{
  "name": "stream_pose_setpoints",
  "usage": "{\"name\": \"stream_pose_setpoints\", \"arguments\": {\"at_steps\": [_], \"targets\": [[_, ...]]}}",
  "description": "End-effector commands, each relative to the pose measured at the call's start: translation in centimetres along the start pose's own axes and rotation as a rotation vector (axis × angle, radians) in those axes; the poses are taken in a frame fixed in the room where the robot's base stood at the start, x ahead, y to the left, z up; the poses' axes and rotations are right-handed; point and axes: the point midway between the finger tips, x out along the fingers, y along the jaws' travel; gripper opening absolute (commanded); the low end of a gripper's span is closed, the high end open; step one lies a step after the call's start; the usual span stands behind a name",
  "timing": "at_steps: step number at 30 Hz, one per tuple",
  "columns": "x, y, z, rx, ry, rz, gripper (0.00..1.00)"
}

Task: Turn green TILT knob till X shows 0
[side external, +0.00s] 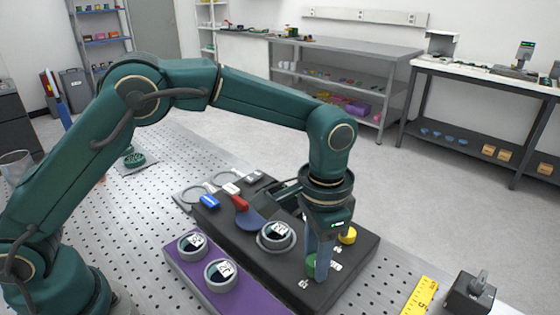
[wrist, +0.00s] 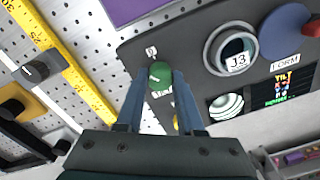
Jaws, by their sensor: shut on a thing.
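The green TILT knob (side external: 311,264) is on the near end of the black instrument box (side external: 345,285). It also shows in the wrist view (wrist: 160,75). My gripper (side external: 318,268) points down at the knob, with one finger on each side of it; the wrist view shows both fingertips (wrist: 161,82) flanking it. It is shut on the green knob. A dark screen (wrist: 283,87) in the wrist view carries coloured text headed TILT; its X value is too small to read. A round striped fringe display (wrist: 227,107) sits beside it.
A yellow knob (side external: 348,235) stands close behind my fingers. A round dial marked J3 (wrist: 237,60) and a blue disc by a FORM label are on the box. A purple block (side external: 208,288) with two dials lies left. A yellow ruler (side external: 419,297) and black switch box (side external: 469,294) lie right.

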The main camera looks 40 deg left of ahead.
Motion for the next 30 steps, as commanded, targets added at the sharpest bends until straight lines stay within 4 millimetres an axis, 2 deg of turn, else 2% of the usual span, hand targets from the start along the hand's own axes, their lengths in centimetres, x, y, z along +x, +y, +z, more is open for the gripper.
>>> {"name": "stream_pose_setpoints", "arguments": {"at_steps": [12,30], "targets": [[-0.15,0.01,-0.1,-0.228,0.001,0.001,0.0],[-0.18,0.0,-0.12,-0.273,0.002,0.001,0.0]]}}
